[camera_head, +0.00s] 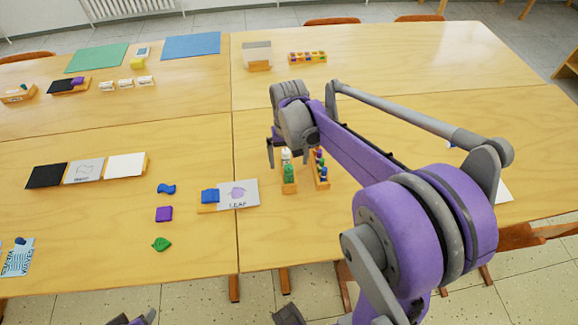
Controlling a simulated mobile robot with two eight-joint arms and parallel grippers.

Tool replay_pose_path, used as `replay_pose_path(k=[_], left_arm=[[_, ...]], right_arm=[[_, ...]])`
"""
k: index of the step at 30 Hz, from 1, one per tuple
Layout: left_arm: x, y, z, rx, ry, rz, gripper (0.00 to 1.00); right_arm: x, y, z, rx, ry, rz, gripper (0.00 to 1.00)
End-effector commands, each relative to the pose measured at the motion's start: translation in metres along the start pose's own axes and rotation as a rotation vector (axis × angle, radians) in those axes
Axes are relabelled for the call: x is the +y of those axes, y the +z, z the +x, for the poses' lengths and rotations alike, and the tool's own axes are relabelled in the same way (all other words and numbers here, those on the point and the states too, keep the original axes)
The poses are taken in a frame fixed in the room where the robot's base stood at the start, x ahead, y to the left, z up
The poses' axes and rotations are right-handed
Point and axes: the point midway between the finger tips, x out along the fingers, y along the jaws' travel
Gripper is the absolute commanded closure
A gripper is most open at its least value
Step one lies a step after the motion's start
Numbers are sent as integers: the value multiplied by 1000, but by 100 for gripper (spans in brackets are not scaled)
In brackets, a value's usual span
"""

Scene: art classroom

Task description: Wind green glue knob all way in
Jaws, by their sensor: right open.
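My right gripper (279,154) reaches in from the right and points down over the glue sticks on the middle table. It is open, with a dark finger showing on its left side. A green glue stick (289,173) stands in a small wooden holder (289,187) just below and to the right of the fingers. A white top shows above the green part, close to the gripper. I cannot tell whether a finger touches it, and its knob is too small to make out. My left gripper is not clearly in view.
A second wooden holder (322,183) with several coloured sticks stands close on the right. A card reading LEAF (239,194) lies to the left, with a blue piece (210,196) beside it. Purple (164,214) and green (161,244) pieces lie farther left.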

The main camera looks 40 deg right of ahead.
Motion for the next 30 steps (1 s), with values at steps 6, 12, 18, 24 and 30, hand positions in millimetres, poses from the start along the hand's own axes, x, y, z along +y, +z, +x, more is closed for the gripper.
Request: replay_pose_path(k=[6, 12, 18, 24, 30], left_arm=[[0, 0, 0, 0, 0, 0, 50], [0, 0, 0, 0, 0, 0, 50], [0, 0, 0, 0, 0, 0, 50], [0, 1, 1, -1, 0, 0, 50], [0, 1, 2, -1, 0, 0, 50]], right_arm=[[0, 0, 0, 0, 0, 0, 0], [0, 0, 0, 0, 0, 0, 0], [0, 0, 0, 0, 0, 34, 0], [0, 0, 0, 0, 0, 309, 0], [0, 0, 0, 0, 0, 554, 0]])
